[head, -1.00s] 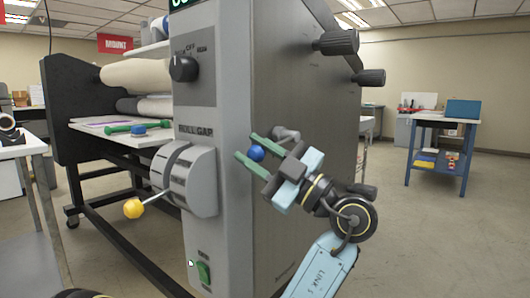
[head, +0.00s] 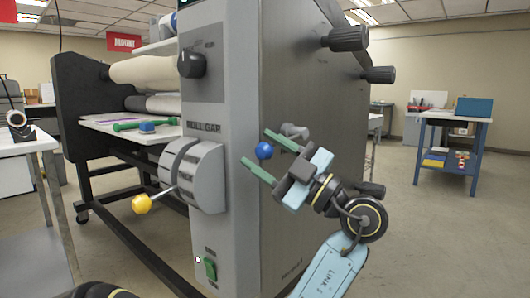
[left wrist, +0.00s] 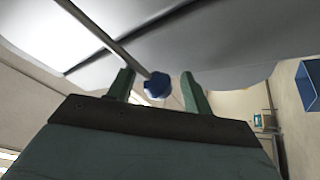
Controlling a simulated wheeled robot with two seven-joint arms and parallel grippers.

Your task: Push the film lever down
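A lever with a blue ball knob (head: 264,150) is at the side of the tall grey machine; I take it as the film lever. In the left wrist view the blue knob (left wrist: 157,85) sits at the end of a thin rod, between the fingertips. My left gripper (head: 256,147) is open, with one green finger on each side of the knob. The left wrist view shows a gap between the knob and each finger of the gripper (left wrist: 158,88). Much of the rod is hidden in the head view. My right gripper is not in view.
A yellow-knobbed lever (head: 142,203) sticks out at the ROLL GAP dial (head: 205,175). A black selector knob (head: 193,64) is above and a green switch (head: 210,268) below. Dark handles (head: 348,37) jut from the machine's side. A blue table (head: 450,150) stands far right, with clear floor before it.

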